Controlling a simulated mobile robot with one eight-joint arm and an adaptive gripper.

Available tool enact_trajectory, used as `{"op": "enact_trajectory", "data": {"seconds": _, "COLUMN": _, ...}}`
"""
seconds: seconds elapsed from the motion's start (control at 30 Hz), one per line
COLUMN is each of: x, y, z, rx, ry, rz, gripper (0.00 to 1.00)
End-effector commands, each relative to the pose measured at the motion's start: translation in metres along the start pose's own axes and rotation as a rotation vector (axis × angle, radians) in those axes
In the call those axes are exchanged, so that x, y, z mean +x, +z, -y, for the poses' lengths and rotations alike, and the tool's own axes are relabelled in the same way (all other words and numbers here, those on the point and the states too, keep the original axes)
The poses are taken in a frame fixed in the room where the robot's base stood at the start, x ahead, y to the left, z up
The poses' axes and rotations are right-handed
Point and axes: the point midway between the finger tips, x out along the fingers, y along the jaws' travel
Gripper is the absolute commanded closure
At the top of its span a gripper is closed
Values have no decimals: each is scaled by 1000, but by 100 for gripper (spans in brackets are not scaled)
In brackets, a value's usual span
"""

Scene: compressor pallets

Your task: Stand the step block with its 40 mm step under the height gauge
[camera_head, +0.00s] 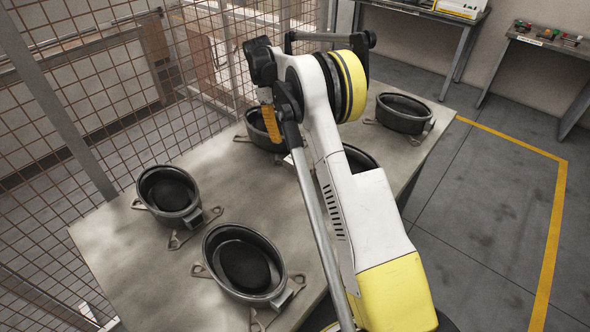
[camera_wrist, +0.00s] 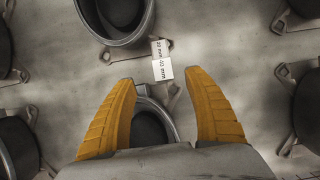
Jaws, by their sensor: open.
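The step block (camera_wrist: 163,70) shows in the wrist view as a small pale piece with the labels "20 mm" and "40 mm". It sits on the pallet top beside a dark round compressor shell. My gripper (camera_wrist: 160,77) is open above it, with the block between the two orange fingertips in the picture; I cannot tell the height gap. In the head view my gripper's orange finger (camera_head: 270,122) points down over the pallet, and a small white patch beside it may be the block. I cannot make out the height gauge in either view.
Several dark open shells with metal brackets stand on the pallet top (camera_head: 125,255), including a left one (camera_head: 170,195) and a front one (camera_head: 243,262). A mesh fence (camera_head: 100,110) runs along the left. Benches stand at the back right. Clear floor lies right of the pallet.

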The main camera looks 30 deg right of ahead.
Motion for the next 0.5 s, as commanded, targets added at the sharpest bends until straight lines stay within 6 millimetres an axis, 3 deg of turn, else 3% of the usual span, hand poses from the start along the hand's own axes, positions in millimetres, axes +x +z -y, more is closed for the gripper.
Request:
{"op": "enact_trajectory", "data": {"seconds": 0.3, "x": 49, "y": -3, "z": -2, "rx": -3, "ry": -5, "rz": 12, "gripper": 39}}
{"op": "enact_trajectory", "data": {"seconds": 0.5, "x": 64, "y": -2, "z": -1, "rx": -4, "ry": -5, "rz": 11, "gripper": 39}}
